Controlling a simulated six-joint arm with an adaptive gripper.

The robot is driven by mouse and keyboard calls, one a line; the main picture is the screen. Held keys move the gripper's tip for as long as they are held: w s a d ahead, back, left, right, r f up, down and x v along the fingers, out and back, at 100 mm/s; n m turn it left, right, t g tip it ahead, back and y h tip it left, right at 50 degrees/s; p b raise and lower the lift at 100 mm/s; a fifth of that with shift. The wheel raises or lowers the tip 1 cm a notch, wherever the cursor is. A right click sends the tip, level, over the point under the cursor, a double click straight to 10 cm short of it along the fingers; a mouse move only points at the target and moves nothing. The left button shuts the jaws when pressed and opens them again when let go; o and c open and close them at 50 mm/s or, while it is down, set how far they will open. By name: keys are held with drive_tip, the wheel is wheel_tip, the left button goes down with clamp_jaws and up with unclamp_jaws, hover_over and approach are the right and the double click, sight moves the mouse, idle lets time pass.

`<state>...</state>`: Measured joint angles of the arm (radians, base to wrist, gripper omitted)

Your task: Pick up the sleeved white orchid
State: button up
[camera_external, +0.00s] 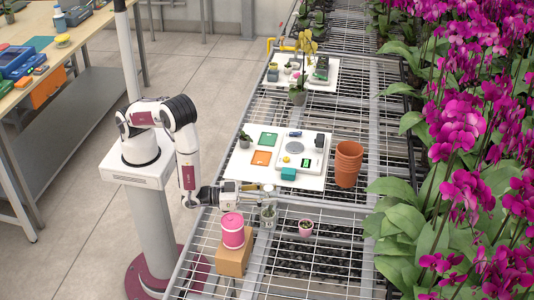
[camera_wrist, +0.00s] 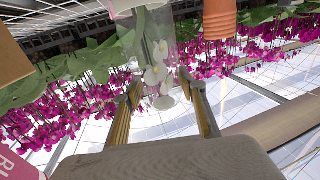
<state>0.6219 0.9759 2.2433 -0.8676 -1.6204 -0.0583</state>
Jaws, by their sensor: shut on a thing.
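The sleeved white orchid (camera_wrist: 156,62) stands in a clear sleeve, its white blooms between my fingertips in the wrist view. That view is upside down, with the pot end at the top edge. In the external view the orchid (camera_external: 268,214) is small, near the front of the wire bench. My gripper (camera_external: 262,190) reaches in sideways from the left at its upper part. In the wrist view the gripper (camera_wrist: 163,88) has a finger on each side of the sleeve, shut on it. I cannot tell whether the pot touches the bench.
A pink spool (camera_external: 233,230) on a cardboard box (camera_external: 234,261) stands close at the front left. A small pink pot (camera_external: 306,228) is to the right. Behind are a white board (camera_external: 240,166) with several items and stacked terracotta pots (camera_external: 348,163). Magenta orchids (camera_external: 460,120) crowd the right.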

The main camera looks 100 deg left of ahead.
drive_tip(key=shift+r, duration=4.75)
